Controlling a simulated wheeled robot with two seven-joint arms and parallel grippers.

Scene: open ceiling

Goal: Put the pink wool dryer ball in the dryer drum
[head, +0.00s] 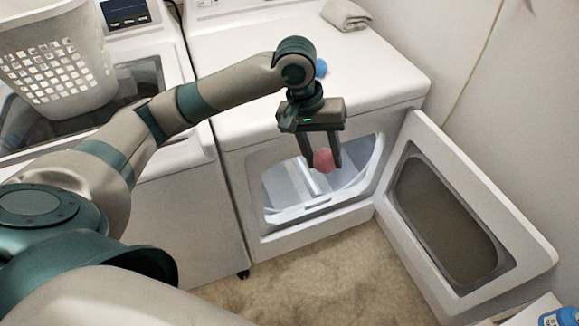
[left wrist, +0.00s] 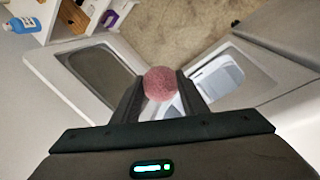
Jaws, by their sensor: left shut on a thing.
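My left gripper (head: 322,160) is shut on the pink wool dryer ball (head: 324,159). In the head view it points down in front of the dryer's open doorway. In the left wrist view the ball (left wrist: 160,84) sits between the two fingertips. The dryer drum (head: 290,187) shows through the opening, behind and below the ball; part of it is hidden by the fingers. The dryer door (head: 452,212) stands wide open to the right. I cannot tell whether the ball is past the rim of the opening. My right gripper is not in view.
A blue ball (head: 321,68) and a folded grey towel (head: 346,15) lie on the dryer top (head: 225,50). A white laundry basket (head: 58,62) stands on the washer at left. A shelf (left wrist: 72,22) with a blue bottle (left wrist: 22,25) stands beyond the door.

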